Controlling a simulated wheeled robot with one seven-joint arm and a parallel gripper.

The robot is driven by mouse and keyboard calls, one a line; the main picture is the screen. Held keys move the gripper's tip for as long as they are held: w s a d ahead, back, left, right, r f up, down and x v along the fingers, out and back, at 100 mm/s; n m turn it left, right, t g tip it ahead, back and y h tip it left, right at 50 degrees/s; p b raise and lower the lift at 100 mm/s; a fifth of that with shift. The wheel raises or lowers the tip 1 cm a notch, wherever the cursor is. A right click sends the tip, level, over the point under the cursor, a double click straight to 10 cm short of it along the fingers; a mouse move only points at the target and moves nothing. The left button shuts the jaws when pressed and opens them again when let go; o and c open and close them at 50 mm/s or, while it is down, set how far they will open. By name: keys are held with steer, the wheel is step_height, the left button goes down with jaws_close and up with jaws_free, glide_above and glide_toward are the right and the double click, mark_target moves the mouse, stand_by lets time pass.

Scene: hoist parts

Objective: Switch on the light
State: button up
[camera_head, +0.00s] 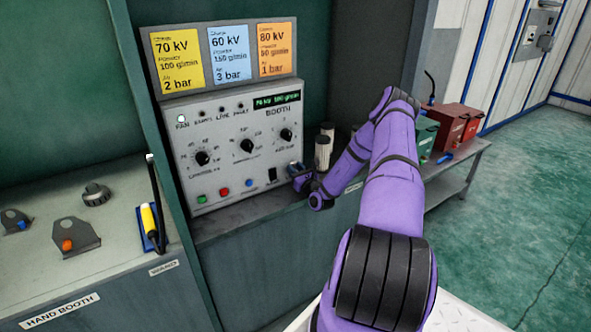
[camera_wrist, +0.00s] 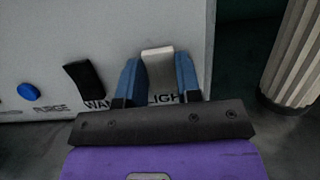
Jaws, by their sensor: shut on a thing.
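The grey control panel (camera_head: 225,168) stands in a booth in the head view, with knobs, buttons and switches on its face. In the wrist view the pale light switch (camera_wrist: 157,62) stands above a partly covered label that reads "LIGH". My gripper (camera_wrist: 158,80) has its two blue fingers on either side of this switch and is shut on it. In the head view my gripper (camera_head: 299,174) is at the panel's lower right corner, where the switch is mostly hidden.
A black switch (camera_wrist: 85,79) labelled WAND and a blue button (camera_wrist: 28,91) sit left of my gripper. A ribbed pale cylinder (camera_wrist: 298,60) stands close on the right. Red boxes (camera_head: 455,122) are on a bench further right. Open green floor (camera_head: 520,220) lies at right.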

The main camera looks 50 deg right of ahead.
stand_by(0.3)
steer(key=o, duration=0.9)
steer(key=shift+s+f, duration=0.1)
steer(key=v, duration=1)
steer(key=shift+s+f, duration=0.2)
steer(key=shift+s, duration=0.1)
